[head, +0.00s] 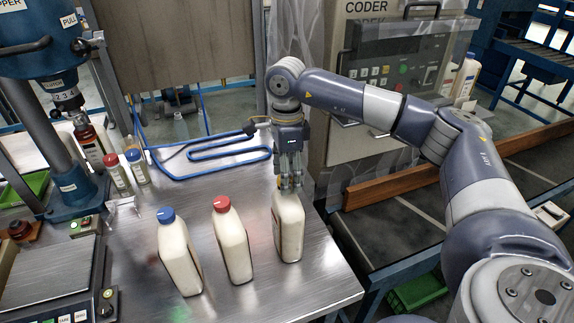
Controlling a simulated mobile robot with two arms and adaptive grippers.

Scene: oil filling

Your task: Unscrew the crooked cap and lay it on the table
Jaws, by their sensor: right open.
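Three tall cream bottles stand on the metal table (115,280). The left one (178,258) has a blue cap (166,215), and the middle one (233,250) has a red cap (222,203). The right bottle (289,232) is upright directly under my right gripper (290,188). That gripper points straight down, open, with its fingers around the top of this bottle. A bit of yellow, likely its cap, shows beside the fingers; the rest of the cap is hidden, so I cannot tell its tilt. My left gripper is not in view.
A blue hose (215,150) lies at the back of the table. A blue capping machine (70,180), small bottles (137,165) and a scale (45,275) stand at the left. A conveyor (400,220) runs along the right. The table's front middle is clear.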

